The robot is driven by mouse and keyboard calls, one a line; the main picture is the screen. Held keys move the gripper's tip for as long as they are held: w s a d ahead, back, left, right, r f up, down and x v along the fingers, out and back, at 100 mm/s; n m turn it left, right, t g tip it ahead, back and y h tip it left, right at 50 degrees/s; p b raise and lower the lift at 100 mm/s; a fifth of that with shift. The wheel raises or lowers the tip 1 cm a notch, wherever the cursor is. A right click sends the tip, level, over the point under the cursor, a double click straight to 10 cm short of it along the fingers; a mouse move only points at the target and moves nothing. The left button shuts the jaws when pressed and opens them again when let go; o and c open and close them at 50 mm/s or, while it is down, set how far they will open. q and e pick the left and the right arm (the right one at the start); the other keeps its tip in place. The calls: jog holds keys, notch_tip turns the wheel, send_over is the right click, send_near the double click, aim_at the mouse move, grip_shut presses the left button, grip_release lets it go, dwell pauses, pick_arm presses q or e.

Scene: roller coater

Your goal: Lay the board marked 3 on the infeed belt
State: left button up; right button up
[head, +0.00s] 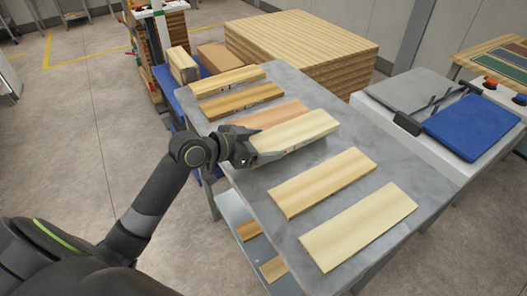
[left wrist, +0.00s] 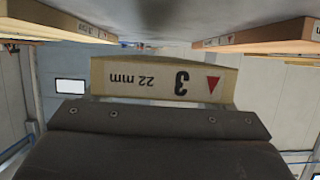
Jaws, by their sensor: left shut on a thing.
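The board marked 3 (head: 298,132) is a pale wooden board above the grey table, among other boards. In the left wrist view its end face (left wrist: 165,80) shows upside down, with "3", "22 mm" and a red triangle. My left gripper (head: 245,149) is shut on the near left end of this board. The board overlaps the reddish board behind it in the head view and appears raised a little off the table. The gripper's fingertips are partly hidden. I cannot make out an infeed belt. My right gripper is not in view.
Other boards lie on the grey table (head: 430,184): a reddish one (head: 272,114), two behind it, and two nearer ones (head: 322,181) (head: 358,224). A large wood stack (head: 300,45) stands behind. A white unit with a blue pad (head: 472,126) stands at right.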

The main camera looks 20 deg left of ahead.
pick_arm(q)
notch_tip(320, 180, down, 3)
jog(key=shift+r, duration=0.15)
jog(key=shift+f, duration=0.45)
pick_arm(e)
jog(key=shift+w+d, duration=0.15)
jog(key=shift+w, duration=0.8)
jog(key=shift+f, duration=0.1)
pick_arm(q)
jog(key=o, duration=1.1)
jog(key=shift+f, duration=0.1)
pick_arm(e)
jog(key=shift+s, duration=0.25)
